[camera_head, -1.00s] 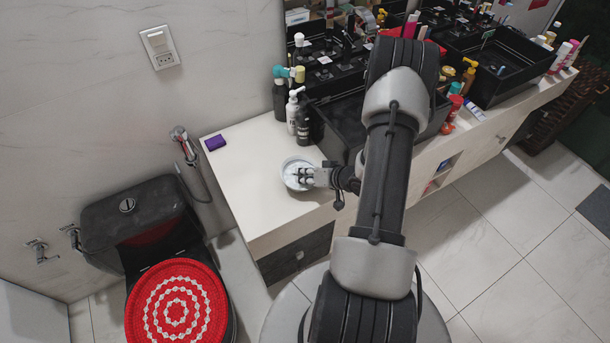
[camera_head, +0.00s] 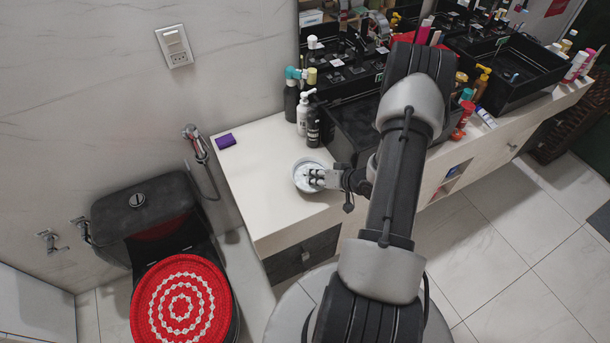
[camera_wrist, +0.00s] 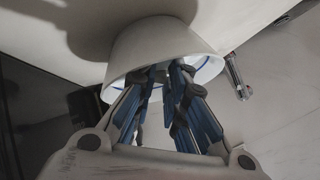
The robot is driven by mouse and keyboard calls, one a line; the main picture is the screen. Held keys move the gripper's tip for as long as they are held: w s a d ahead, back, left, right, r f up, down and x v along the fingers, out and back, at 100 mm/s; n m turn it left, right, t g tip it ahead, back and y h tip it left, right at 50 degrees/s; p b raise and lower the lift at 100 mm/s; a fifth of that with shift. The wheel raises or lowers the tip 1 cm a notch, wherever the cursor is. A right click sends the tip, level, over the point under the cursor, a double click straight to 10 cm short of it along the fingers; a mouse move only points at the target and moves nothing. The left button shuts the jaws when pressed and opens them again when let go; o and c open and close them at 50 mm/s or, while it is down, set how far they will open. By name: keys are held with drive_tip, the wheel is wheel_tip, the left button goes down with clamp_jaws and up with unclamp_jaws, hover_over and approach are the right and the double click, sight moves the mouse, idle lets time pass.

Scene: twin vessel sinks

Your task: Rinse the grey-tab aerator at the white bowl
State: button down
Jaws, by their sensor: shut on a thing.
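The white bowl (camera_head: 299,187) stands on the left part of the pale counter, in front of the black basin. It also shows in the wrist view (camera_wrist: 150,42), tipped by the camera angle, with a blue line inside its rim. My gripper (camera_head: 314,177) reaches in from the right, with its fingertips over or inside the bowl. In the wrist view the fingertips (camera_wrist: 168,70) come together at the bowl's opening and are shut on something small. The fingers and rim hide it, so I cannot make out the aerator or its grey tab.
Pump bottles (camera_head: 303,112) stand beside the black basin (camera_head: 345,135). A toilet with a red cover (camera_head: 180,300) is at the left. The counter's left end is mostly clear.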

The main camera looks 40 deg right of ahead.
drive_tip(key=shift+s+a+f, duration=0.1)
drive_tip(key=shift+a+f, duration=0.35)
drive_tip(key=shift+a, duration=0.1)
drive_tip(key=shift+s+d, duration=0.15)
drive_tip(key=shift+d, duration=0.4)
drive_tip(key=shift+a, duration=0.15)
drive_tip(key=shift+a, duration=0.4)
drive_tip(key=shift+d+p, duration=0.25)
drive_tip(key=shift+p, duration=0.1)
drive_tip(key=shift+d+r, duration=0.1)
drive_tip(key=shift+d, duration=0.2)
drive_tip(key=shift+a, duration=0.15)
